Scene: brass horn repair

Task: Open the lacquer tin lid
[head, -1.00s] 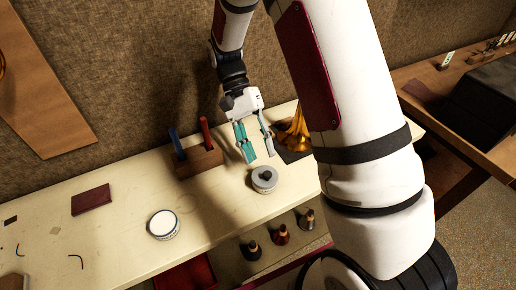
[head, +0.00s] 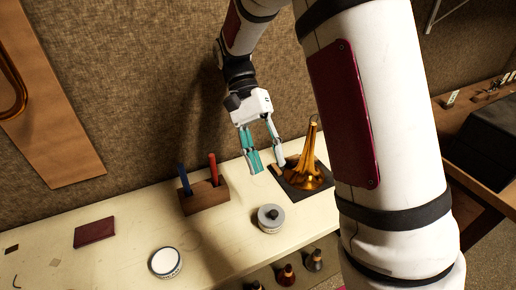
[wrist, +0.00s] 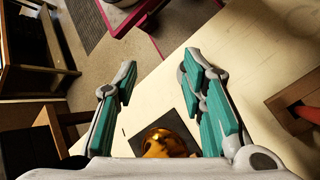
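A round grey tin with a dark knob on its lid (head: 270,218) stands on the cream bench, right of the middle. A shorter round tin with a white top (head: 166,262) stands to its left, nearer the front edge. Which one is the lacquer tin I cannot tell; both look closed. My gripper (head: 268,166) is above the bench, behind the grey tin and apart from it. Its teal-padded fingers are spread with nothing between them, as the wrist view (wrist: 158,68) also shows. Neither tin is clear in the wrist view.
A brass horn bell (head: 308,172) stands on a dark mat (head: 318,193) right of my gripper. A wooden block (head: 204,197) holding a blue and a red tool is to the left. A dark red booklet (head: 94,232) lies further left. Small bottles (head: 286,275) sit below the front edge.

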